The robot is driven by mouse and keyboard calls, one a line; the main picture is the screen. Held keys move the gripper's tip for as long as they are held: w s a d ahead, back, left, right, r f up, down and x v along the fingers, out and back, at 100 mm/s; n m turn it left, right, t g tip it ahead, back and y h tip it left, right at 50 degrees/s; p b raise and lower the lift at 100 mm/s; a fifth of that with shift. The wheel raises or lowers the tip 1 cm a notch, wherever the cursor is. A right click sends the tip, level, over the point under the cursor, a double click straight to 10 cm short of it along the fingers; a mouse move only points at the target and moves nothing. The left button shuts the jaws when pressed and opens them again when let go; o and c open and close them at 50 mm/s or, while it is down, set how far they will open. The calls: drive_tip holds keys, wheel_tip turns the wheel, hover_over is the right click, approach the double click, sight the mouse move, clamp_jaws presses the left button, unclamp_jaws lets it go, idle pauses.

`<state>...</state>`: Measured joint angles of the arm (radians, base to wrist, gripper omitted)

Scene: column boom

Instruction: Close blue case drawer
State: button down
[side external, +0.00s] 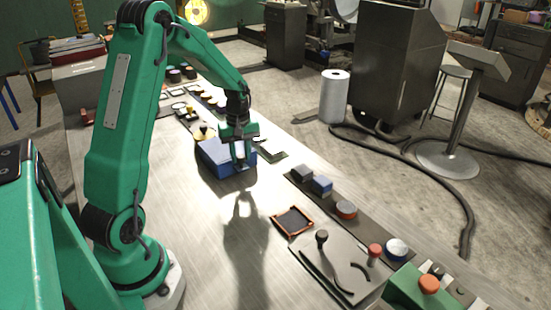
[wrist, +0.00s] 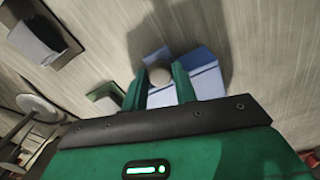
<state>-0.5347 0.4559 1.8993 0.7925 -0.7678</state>
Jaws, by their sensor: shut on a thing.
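The blue case (side external: 213,157) sits on the pale workbench, below and beside my gripper. In the wrist view the case (wrist: 207,76) shows to the right of the fingers. My gripper (side external: 240,162) points down at the case's near right side. In the wrist view my gripper (wrist: 158,86) has its two green fingers closed on a round grey knob (wrist: 159,73). Paler blue surfaces show around the knob. My fingers hide part of the drawer front, and I cannot tell how far the drawer stands out.
A red-rimmed dark tray (side external: 294,221) and a lever panel (side external: 335,268) lie at the front right of the bench. Bare bench lies in front of the case.

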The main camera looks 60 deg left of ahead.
drive_tip(key=shift+a, duration=0.35)
drive_tip(key=c, duration=1.4)
unclamp_jaws()
drive_tip(key=shift+r, duration=0.1)
drive_tip(key=shift+d+r, duration=0.15)
drive_tip(key=shift+r, duration=3.65)
drive_tip(key=shift+d+r, duration=0.1)
